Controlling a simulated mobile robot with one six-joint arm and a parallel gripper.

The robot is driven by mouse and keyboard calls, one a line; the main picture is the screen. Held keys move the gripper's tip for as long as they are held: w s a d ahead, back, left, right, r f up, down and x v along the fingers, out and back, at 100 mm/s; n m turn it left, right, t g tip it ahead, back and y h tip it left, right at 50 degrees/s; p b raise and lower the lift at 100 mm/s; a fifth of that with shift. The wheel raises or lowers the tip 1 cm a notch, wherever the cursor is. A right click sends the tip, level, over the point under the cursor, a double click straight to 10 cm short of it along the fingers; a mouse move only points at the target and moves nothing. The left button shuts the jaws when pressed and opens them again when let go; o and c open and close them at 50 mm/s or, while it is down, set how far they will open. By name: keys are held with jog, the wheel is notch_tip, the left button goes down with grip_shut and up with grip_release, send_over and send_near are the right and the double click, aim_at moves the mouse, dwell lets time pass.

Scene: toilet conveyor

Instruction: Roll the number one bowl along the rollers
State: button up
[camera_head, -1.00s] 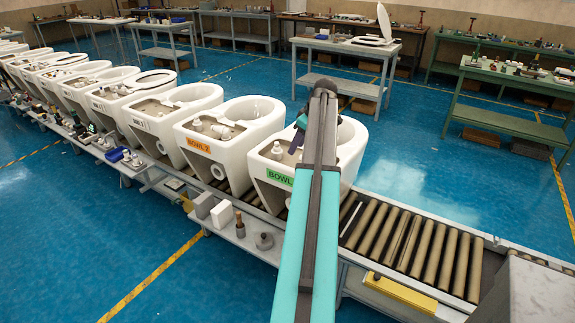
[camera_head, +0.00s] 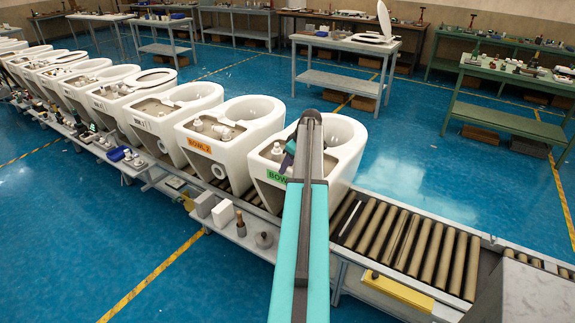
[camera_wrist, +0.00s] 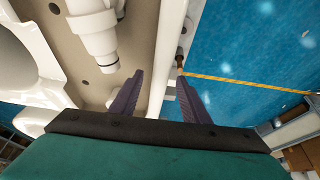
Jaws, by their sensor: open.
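The number one bowl (camera_head: 345,162) is the white bowl at the right end of the row, upright on the rollers (camera_head: 400,238). Its green label is partly hidden by my arm, so the number does not show. In the wrist view its white rear wall (camera_wrist: 169,45) runs between my gripper's (camera_wrist: 160,76) two purple fingers. The left finger is over the tan inner deck, and the right finger is outside over the floor. My gripper is open; I cannot tell whether either finger touches the wall.
The orange-labelled bowl 2 (camera_head: 232,145) stands close at the left, with several more bowls behind it. The rollers to the right of the number one bowl are bare. A grey box (camera_head: 535,292) stands at the lower right. A white fitting (camera_wrist: 100,45) lies near my left finger.

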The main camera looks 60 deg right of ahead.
jog(key=shift+w+f, duration=0.15)
jog(key=shift+f, duration=0.35)
jog(key=shift+c, duration=0.2)
grip_shut()
